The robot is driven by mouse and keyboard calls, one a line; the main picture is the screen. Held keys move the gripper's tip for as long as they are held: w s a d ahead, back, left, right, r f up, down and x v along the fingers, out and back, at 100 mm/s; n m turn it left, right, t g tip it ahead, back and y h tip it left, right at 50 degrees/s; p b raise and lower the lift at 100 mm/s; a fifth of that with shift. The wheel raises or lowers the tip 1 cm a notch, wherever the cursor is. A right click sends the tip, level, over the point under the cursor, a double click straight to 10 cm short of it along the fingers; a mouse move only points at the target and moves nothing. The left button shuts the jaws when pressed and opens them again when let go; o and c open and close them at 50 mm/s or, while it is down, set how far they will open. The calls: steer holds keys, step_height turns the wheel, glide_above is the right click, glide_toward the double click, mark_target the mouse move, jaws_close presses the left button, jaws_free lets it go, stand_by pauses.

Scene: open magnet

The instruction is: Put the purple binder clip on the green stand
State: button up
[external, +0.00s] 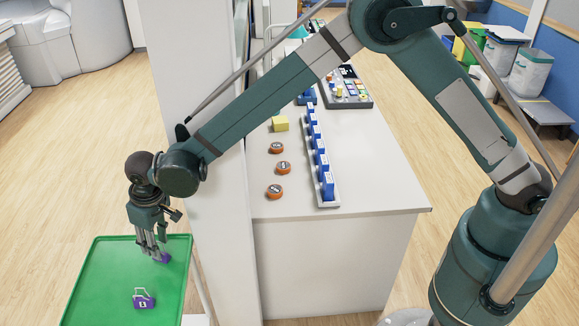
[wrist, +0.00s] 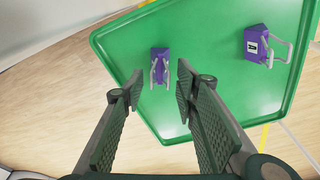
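The green stand (external: 105,275) is a flat tray with a raised rim at the lower left, and it also fills much of the wrist view (wrist: 205,100). One purple binder clip (external: 164,258) is on it by my fingertips. In the wrist view this clip (wrist: 160,66) appears beyond the gap between my fingers, its silver handles toward me. A second purple binder clip (external: 143,302), with a white label, lies nearer the tray's front; it also shows in the wrist view (wrist: 257,43). My gripper (external: 155,255) points down over the tray, open and empty (wrist: 160,84).
A white counter (external: 375,200) stands right of a tall white panel (external: 180,60). It holds several orange-brown discs (external: 283,168), a yellow block (external: 280,124) and a row of blue items (external: 321,163). Much of the tray is bare.

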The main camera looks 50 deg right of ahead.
mark_target(165, 253)
step_height(165, 253, up, 11)
steer(key=s, duration=0.1)
steer(key=shift+s+d+p, duration=0.25)
steer(key=shift+d+p, duration=0.05)
steer(key=shift+p, duration=0.1)
steer(key=shift+f, duration=0.1)
stand_by(0.6)
